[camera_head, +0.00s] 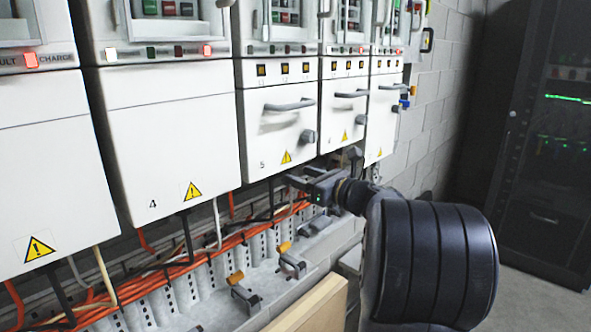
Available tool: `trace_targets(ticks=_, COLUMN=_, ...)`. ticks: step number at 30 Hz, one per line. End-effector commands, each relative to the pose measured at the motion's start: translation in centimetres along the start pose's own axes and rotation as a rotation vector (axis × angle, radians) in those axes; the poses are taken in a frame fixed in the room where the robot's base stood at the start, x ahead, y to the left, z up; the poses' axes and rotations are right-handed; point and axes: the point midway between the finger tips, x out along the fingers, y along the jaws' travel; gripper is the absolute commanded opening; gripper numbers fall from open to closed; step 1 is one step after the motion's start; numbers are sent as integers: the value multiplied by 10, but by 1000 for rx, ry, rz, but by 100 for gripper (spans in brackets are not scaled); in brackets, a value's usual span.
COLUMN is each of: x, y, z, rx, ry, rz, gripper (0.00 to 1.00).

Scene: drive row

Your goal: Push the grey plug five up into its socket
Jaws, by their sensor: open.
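Drive cabinet five (285,130), with a "5" on its lower door, hangs in the middle of the row. My gripper (298,184) is open just below its bottom right edge. Its dark fingers reach left, close to the cables that hang there. I cannot make out the grey plug five or its socket for certain; the cabinet's underside is out of sight and the gripper covers part of that spot. I cannot tell whether the fingers touch anything.
Cabinet four (165,140) stands to the left. Orange cables (200,257) run along a slotted duct below. Small grey fittings with orange tips, one nearer (245,298) and one farther (292,264), sit on the ledge. A wooden board (312,305) edges the front. A dark rack (545,150) stands right.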

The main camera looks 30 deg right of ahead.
Motion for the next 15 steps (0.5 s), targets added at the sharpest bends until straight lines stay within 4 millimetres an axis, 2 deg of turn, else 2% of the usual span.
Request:
trace_targets(ticks=1, x=9, y=1, z=2, rx=2, ry=0, rz=3, gripper=53)
trace_targets(ticks=6, x=24, y=0, z=0, rx=1, ry=0, rz=1, gripper=53)
trace_targets(ticks=15, x=28, y=0, z=0, rx=1, ry=-1, rz=-1, gripper=53)
